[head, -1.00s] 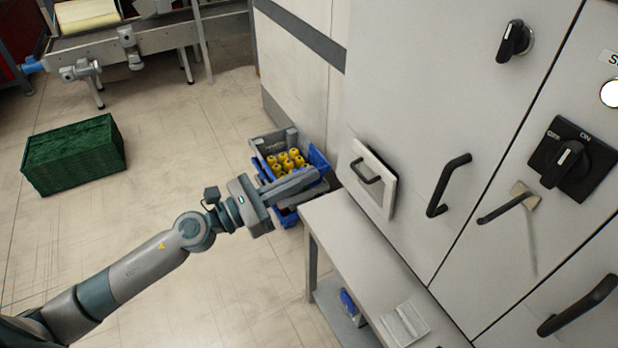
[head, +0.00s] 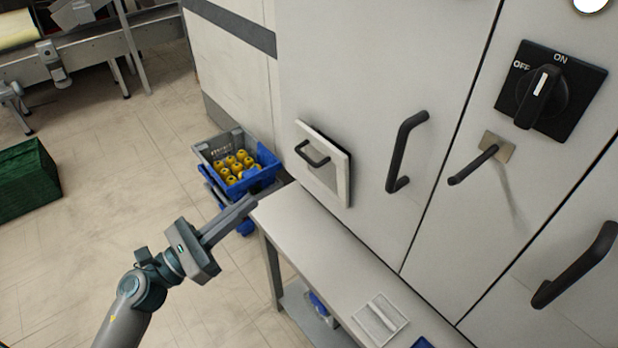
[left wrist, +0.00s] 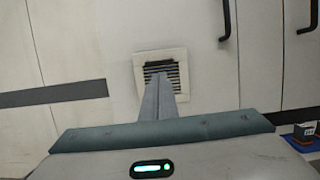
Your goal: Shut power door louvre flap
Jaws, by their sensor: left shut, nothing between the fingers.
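The louvre flap (head: 322,165) is a small pale square panel with a dark handle (head: 312,153) on the light grey cabinet door (head: 350,70). A dark gap shows along its upper right edge, so it seems to stand out from the door. In the left wrist view its pale frame (left wrist: 138,77) surrounds dark slats (left wrist: 163,70). My left gripper (head: 250,205) is shut and empty, below and left of the flap in the head view. Its fingers point toward the flap and cover part of its lower edge in the wrist view. I cannot see contact. My right gripper is not in view.
A bench (head: 325,255) stands below the flap along the cabinet. A blue-grey crate (head: 203,153) of yellow items stands behind my left gripper. Black door handles (head: 407,150) and an ON/OFF switch (head: 541,97) project further right. Open floor (head: 100,240) lies to the left.

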